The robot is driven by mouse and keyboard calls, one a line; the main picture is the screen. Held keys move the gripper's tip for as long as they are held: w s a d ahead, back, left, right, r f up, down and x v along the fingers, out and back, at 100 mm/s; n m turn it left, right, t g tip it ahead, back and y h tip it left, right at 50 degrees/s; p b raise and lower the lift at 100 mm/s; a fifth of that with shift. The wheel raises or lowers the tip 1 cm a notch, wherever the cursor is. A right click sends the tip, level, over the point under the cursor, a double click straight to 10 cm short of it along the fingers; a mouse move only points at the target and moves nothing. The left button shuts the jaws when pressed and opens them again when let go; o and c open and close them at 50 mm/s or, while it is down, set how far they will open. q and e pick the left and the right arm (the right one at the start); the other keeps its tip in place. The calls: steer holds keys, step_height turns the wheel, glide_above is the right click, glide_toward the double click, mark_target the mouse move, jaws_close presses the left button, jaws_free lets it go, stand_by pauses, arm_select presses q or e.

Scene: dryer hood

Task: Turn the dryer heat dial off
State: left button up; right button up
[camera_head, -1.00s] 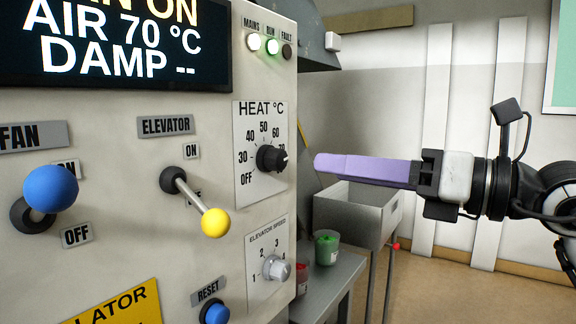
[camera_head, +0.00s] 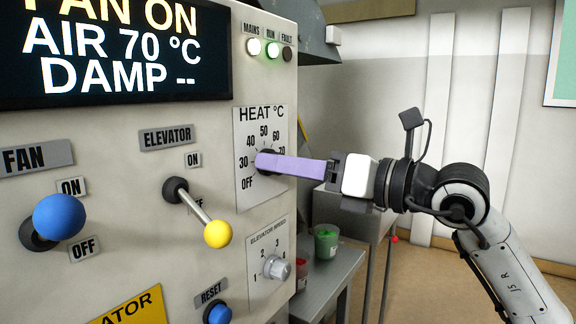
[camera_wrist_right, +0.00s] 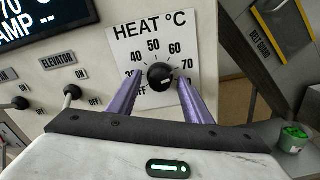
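In the head view the dial (camera_head: 268,151) is mostly hidden behind a purple finger. My right gripper (camera_wrist_right: 160,80) is open, with one purple finger on each side of the dial and a narrow gap showing at each side. It also shows in the head view (camera_head: 262,162), reaching in from the right. Whether the tips touch the panel is unclear. My left gripper is not in view.
The display (camera_head: 120,55) reads FAN ON, AIR 70 °C, DAMP --. The elevator lever (camera_head: 205,220) with a yellow ball, the blue fan knob (camera_head: 59,217), the elevator speed knob (camera_head: 277,268) and blue reset button (camera_head: 218,313) surround the dial.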

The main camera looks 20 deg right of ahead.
steer(key=c, duration=0.9)
